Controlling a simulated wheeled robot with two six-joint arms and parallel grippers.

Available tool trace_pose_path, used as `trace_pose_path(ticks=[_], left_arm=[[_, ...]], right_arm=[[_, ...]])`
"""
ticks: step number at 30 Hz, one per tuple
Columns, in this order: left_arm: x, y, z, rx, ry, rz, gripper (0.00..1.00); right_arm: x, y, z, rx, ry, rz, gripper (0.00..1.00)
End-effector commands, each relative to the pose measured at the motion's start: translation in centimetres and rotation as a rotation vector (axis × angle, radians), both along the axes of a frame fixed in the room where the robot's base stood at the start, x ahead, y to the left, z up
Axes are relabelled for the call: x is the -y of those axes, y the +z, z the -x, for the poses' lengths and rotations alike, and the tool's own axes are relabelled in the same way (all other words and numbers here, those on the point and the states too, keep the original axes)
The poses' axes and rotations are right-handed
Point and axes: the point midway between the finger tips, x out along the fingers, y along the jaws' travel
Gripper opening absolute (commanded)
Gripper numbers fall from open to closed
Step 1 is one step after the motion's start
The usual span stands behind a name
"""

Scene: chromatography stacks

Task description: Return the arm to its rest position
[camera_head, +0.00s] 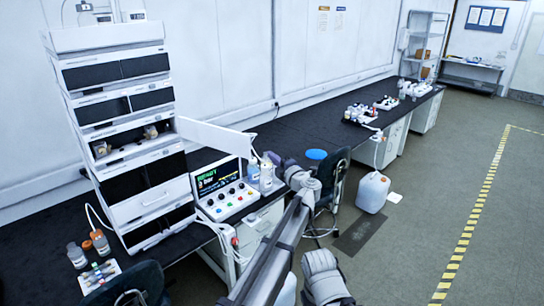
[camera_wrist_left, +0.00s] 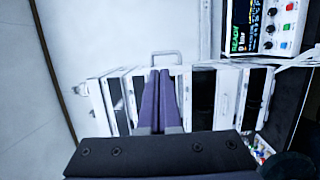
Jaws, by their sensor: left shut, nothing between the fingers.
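My left arm reaches up from the bottom middle of the head view. Its gripper (camera_head: 272,158) is in front of the bench, to the right of the control box (camera_head: 232,203) and close to the small bottles beside it. In the left wrist view the two purple fingers (camera_wrist_left: 160,98) are together, with nothing between them. Behind them is the chromatography stack (camera_wrist_left: 203,100), seen sideways. In the head view the stack (camera_head: 147,197) stands left of the gripper. Another grey-white arm part of mine shows at the bottom middle. My right gripper is not in view.
A white door panel (camera_head: 215,137) stands out open from the stack. A bottle (camera_head: 266,177) stands near my gripper. A dark chair (camera_head: 333,182) and a white jug (camera_head: 373,192) stand beyond my arm. The floor (camera_head: 420,200) at right is free.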

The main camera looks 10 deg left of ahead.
Motion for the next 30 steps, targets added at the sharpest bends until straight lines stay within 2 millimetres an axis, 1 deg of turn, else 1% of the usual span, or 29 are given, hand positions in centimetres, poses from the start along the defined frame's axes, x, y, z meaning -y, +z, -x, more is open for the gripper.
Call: trace_pose_path(ticks=[7,10,14,17,18,20,23,24,26,27,29,30], left_arm=[[0.1,0.2,0.3,0.003,-0.018,-0.013,0.0],[0.6,1.2,0.3,0.012,-0.103,-0.073,0.0],[2.7,2.6,0.6,0.006,-0.322,-0.239,0.0],[5.1,2.5,1.6,-0.041,-0.521,-0.396,0.0],[6.1,2.0,2.3,-0.07,-0.599,-0.457,0.0],[7.4,0.8,3.5,-0.127,-0.713,-0.546,0.0],[9.0,-2.2,6.2,-0.25,-0.895,-0.683,0.0],[9.3,-3.7,7.5,-0.31,-0.964,-0.733,0.0],[9.5,-6.3,9.8,-0.412,-1.067,-0.804,0.0],[9.3,-8.0,11.5,-0.487,-1.13,-0.846,0.0],[8.6,-10.8,14.3,-0.61,-1.221,-0.899,0.0],[7.9,-12.6,16.3,-0.699,-1.279,-0.929,0.0]], right_arm=[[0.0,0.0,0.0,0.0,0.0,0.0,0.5],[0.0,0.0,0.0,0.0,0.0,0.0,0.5],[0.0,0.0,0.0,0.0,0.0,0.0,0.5],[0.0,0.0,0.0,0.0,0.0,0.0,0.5],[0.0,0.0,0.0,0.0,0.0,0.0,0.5],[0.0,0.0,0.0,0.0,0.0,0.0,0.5],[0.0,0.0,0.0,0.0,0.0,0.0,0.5],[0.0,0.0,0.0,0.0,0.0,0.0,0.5],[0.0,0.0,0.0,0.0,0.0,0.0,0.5],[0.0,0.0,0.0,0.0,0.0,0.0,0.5],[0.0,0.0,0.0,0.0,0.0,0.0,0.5],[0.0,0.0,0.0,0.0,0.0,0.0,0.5]])
